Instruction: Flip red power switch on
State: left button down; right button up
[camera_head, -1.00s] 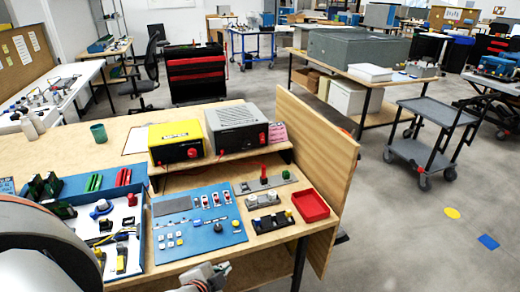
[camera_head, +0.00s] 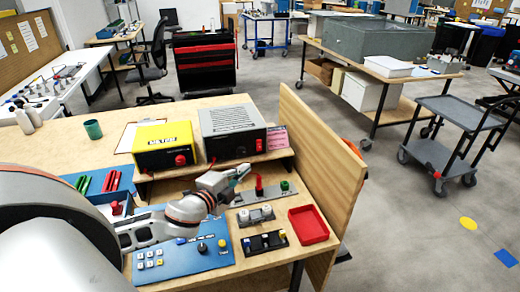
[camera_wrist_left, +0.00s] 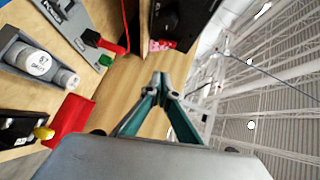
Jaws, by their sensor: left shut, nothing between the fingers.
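A red lever switch (camera_head: 259,186) stands upright on a grey plate (camera_head: 245,199), beside a green button (camera_head: 284,186). In the left wrist view the red lever (camera_wrist_left: 115,47) and the green button (camera_wrist_left: 91,38) are at the upper left. My left gripper (camera_head: 246,170) is shut and empty, above and slightly left of the red lever, apart from it. In the left wrist view its closed fingertips (camera_wrist_left: 160,77) point past the lever toward the wooden side panel (camera_wrist_left: 138,68). My left arm covers much of the blue panel (camera_head: 200,258). My right gripper is not in view.
A yellow box (camera_head: 165,146) and a grey box (camera_head: 232,132), each with a red knob, stand on a shelf behind the gripper. A red tray (camera_head: 308,225) and a black block (camera_head: 264,243) lie in front. The wooden side panel (camera_head: 318,150) bounds the right.

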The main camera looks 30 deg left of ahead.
pick_arm(q)
send_near(261, 149)
jog(key=w+d, duration=0.2)
jog(key=w, duration=0.1)
jog(key=shift+w+d+r, duration=0.2)
jog(key=shift+d, duration=0.1)
jog(key=shift+w+a+f, duration=0.3)
jog(key=shift+w+a, duration=0.35)
jog(key=shift+a, duration=0.1)
jog(key=shift+w+a+f, duration=0.25)
jog(key=shift+w+a, duration=0.4)
jog(key=shift+a, duration=0.1)
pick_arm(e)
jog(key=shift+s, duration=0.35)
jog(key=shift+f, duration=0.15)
